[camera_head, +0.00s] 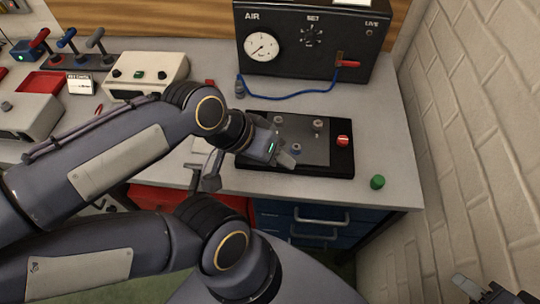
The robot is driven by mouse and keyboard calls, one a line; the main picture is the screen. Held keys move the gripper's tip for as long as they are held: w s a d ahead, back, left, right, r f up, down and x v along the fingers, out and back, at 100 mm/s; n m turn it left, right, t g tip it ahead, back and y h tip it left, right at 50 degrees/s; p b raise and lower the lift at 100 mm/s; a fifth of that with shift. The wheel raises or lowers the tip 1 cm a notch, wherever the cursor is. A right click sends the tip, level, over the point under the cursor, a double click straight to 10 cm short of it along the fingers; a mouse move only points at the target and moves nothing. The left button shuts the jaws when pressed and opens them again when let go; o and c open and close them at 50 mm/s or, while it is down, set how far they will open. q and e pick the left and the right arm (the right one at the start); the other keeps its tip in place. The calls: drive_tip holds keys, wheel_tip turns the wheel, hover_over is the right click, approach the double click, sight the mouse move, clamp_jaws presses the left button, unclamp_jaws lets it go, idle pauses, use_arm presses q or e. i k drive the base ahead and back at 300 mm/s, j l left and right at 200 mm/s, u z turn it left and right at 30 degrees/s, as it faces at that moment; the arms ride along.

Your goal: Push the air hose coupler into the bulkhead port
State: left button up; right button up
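The air hose coupler appears to be the grey-blue piece (240,89) at the free end of the blue hose (295,95), standing by the lower left corner of the black AIR box. A black block with a grey plate (313,152) carries several small round fittings and a red knob (343,140); I cannot tell which is the bulkhead port. My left gripper (289,157) is over the block's left part, beside a small fitting (296,147); its grip is unclear. My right gripper (493,292) is in the bottom right corner, partly cut off, fingers apparently apart, nothing visible between them.
The AIR box (305,55) with gauge and dials stands at the back. A green cap (377,182) is near the bench's front right. A control box (146,75), levers and a red tray (42,83) are left. A brick wall (470,120) bounds the right.

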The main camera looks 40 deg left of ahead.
sight(240, 86)
drive_tip(key=j+u, duration=0.15)
drive_tip(key=u, duration=1.4)
